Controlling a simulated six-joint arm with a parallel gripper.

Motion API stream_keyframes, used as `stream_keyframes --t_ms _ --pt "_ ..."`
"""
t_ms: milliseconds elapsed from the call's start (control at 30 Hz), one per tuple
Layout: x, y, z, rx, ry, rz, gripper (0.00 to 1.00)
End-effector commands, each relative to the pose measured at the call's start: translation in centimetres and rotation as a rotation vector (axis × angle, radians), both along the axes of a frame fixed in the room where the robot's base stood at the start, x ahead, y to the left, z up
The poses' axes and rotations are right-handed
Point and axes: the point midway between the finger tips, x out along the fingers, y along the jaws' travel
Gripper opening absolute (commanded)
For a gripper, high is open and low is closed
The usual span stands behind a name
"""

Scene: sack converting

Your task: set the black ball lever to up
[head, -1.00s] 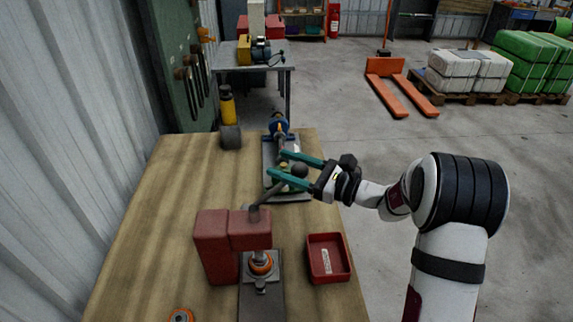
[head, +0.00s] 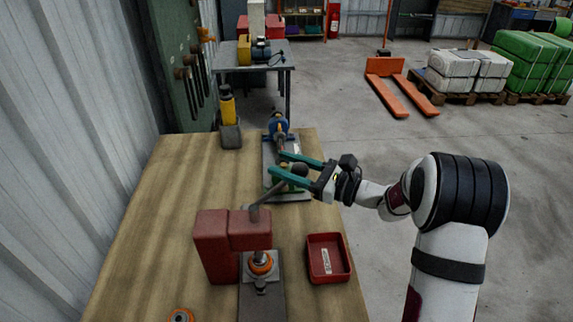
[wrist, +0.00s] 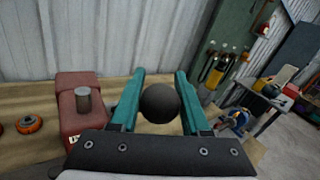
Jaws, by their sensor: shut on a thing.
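The red press (head: 212,245) stands on the workbench. Its lever rod (head: 268,200) slopes up and away to the right and ends in a black ball (head: 299,169). My gripper (head: 279,164) reaches in from the right, with its teal fingers on either side of the ball. In the wrist view the black ball (wrist: 160,103) sits between the two fingers of my gripper (wrist: 160,85), which is shut on it. In the head view a finger partly covers the ball.
A red tray (head: 328,258) lies at the bench's right edge. A grey plate with a blue-topped device (head: 278,126) is behind the ball. A yellow bottle-like thing (head: 227,105) stands at the back left.

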Motion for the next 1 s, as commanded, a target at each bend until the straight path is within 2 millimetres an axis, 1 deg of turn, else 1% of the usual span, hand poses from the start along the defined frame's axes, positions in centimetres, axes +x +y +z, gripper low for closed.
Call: stream_keyframes --t_ms 667,867,1000 --pt "-0.1 0.2 0.1 -0.014 0.001 0.003 0.0" --pt "-0.1 1.2 0.9 -0.093 -0.003 0.003 0.0" --pt "-0.1 2.7 1.7 -0.197 -0.005 0.006 0.0"
